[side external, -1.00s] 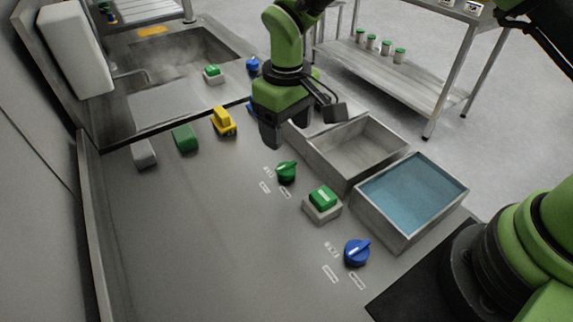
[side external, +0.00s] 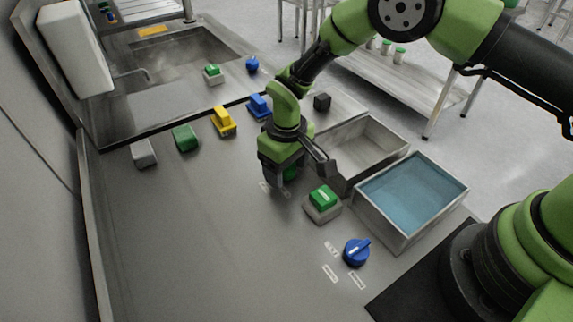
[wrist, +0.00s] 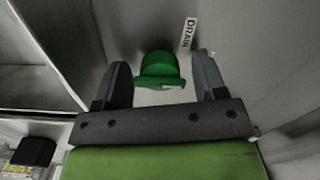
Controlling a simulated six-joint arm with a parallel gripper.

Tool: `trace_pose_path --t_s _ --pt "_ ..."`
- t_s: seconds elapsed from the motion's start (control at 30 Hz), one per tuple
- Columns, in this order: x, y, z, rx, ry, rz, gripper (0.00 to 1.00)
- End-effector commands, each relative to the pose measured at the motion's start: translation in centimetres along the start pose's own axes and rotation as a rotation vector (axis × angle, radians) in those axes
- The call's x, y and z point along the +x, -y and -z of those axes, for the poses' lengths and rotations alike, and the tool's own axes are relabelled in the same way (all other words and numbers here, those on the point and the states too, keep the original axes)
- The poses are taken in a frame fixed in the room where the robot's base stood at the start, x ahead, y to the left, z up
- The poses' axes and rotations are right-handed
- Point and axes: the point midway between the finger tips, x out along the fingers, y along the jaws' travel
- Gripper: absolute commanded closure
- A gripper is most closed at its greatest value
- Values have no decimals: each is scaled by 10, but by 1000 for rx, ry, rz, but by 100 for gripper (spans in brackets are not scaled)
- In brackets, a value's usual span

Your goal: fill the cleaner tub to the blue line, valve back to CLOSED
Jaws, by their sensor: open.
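A green valve knob (wrist: 160,70) sits between the two fingers of my gripper (wrist: 161,75) in the wrist view. The fingers are spread, with a gap visible on both sides of it. In the side view my gripper (side external: 280,188) is low over the panel and mostly hides this knob (side external: 290,174). A label reading DRAIN (wrist: 189,33) is beside it. A blue valve knob (side external: 357,252) stands nearer the camera with label plates beside it. One metal tub (side external: 411,197) holds blue liquid. The other tub (side external: 362,143) shows no liquid in its visible part. I see no blue line.
A green push button (side external: 322,204) on a grey box stands between the knobs, close to the tubs. Grey, green, yellow and blue blocks (side external: 222,121) line the panel's back. A black cube (side external: 322,101) sits behind the tubs. The panel's left is clear.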

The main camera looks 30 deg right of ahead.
Motion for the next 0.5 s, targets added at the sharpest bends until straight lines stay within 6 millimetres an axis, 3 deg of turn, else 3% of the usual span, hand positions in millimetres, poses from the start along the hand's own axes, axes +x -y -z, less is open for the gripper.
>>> trace_pose_path --t_s 0.03,0.2,0.23,0.5 --pt "0 0 0 0 0 0 42" --pt "0 0 0 0 0 0 81" --pt "0 0 0 0 0 0 85" --pt "-1 0 0 24 0 0 85"
